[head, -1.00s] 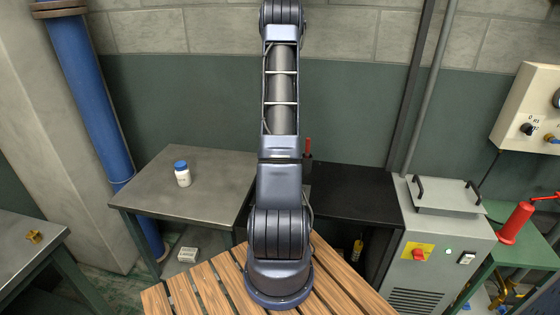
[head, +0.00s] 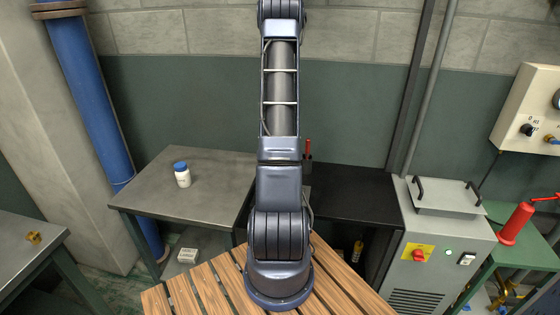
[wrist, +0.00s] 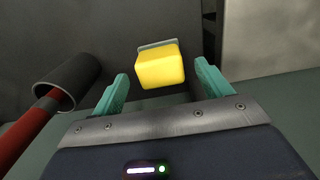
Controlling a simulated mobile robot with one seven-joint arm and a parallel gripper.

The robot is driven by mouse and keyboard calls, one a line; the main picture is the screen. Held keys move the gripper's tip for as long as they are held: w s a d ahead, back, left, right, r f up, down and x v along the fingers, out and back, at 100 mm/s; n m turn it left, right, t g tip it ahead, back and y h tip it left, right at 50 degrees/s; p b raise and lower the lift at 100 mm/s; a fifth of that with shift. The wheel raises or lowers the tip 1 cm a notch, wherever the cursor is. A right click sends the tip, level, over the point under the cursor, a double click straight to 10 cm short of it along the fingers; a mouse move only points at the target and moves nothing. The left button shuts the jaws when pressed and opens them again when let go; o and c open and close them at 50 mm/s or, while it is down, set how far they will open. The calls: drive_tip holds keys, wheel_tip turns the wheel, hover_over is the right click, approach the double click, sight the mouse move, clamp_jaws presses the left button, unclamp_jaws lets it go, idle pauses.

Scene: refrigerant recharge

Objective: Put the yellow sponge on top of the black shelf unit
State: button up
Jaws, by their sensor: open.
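In the wrist view, the yellow sponge (wrist: 160,68) is a small rounded block, with a thin grey-green edge showing behind it. My gripper (wrist: 162,76) is open, with its two teal fingers on either side of the sponge. Gaps show between the sponge and both fingers. I cannot tell how far ahead of the fingertips the sponge is or what supports it. I cannot make out the sponge or my gripper in the head view.
A steel table (head: 215,190) with a white bottle (head: 182,174) stands left of the shelf unit. A grey machine (head: 440,240) stands on its right.

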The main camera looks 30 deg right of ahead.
wheel_tip(320, 180, up, 8)
drive_tip(key=s+a+r+n+t, duration=0.1)
drive_tip(key=s+a+r+n, duration=0.15)
drive_tip(key=a+r, duration=0.75)
drive_tip(key=s+a+r+n+t, duration=0.15)
drive_tip(key=s+a+r, duration=0.25)
drive_tip(key=a+r, duration=0.6)
drive_tip(key=s+a+r+n+t, duration=0.1)
drive_tip(key=s+a+r+n, duration=0.1)
drive_tip(key=s+a, duration=0.5)
drive_tip(key=s+a+r+n+t, duration=0.1)
drive_tip(key=s+a+r+n, duration=0.2)
drive_tip(key=s+a, duration=0.4)
drive_tip(key=s+r, duration=0.1)
drive_tip(key=s, duration=0.5)
drive_tip(key=shift+s+a+r, duration=0.15)
drive_tip(key=shift+s+a, duration=0.15)
